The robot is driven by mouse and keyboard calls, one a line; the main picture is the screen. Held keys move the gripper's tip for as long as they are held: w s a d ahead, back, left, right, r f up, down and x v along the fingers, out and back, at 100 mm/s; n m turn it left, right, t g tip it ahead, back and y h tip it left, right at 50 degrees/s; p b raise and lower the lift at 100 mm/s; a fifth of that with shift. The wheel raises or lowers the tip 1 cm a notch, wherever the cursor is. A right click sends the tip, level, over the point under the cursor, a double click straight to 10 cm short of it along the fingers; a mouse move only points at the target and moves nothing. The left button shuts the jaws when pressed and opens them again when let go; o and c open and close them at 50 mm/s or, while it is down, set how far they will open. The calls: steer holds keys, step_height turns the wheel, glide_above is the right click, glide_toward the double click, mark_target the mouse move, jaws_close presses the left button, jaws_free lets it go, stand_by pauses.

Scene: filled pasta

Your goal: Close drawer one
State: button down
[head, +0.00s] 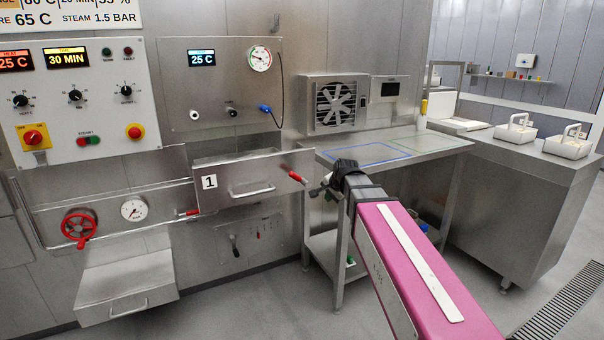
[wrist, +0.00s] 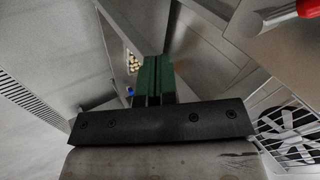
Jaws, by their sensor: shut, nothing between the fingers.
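Drawer one has a steel front (head: 228,172) with a "1" label and a bar handle (head: 252,190). It sits left of centre in the head view and appears to stand out from the cabinet wall, with a dark gap along its top. A red-handled lever (head: 297,176) is at its right edge. My gripper (head: 326,187) is just right of that lever, partly hidden by my wrist; contact cannot be told. In the wrist view its green fingers (wrist: 152,80) are together with nothing between them. A red handle (wrist: 308,8) on a metal part shows at the upper right there.
A lower steel drawer (head: 125,290) juts out at the left, below a red valve wheel (head: 79,227). A steel table (head: 400,146) with a blue outline stands right of drawer one. A fan unit (head: 335,103) is behind it. The floor in front is clear.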

mark_target(299, 174)
steer(key=w+a+r+m+t+y, duration=0.1)
steer(key=w+a+r+m, duration=0.1)
steer(key=a+r, duration=0.3)
steer(key=w+a+r+m+t+y, duration=0.1)
steer(key=w+a+r, duration=0.1)
steer(key=r, duration=0.5)
steer(key=x, duration=1)
steer(key=shift+a, duration=0.15)
steer(key=w+a, duration=0.5)
steer(key=w, duration=0.4)
steer(key=w+a, duration=0.6)
steer(key=w, duration=0.3)
steer(key=w+a, duration=0.5)
steer(key=w, duration=0.4)
steer(key=shift+w+a, duration=0.25)
steer(key=shift+a, duration=0.15)
steer(key=shift+w+a, duration=0.2)
steer(key=shift+w, duration=0.2)
steer(key=shift+r, duration=0.15)
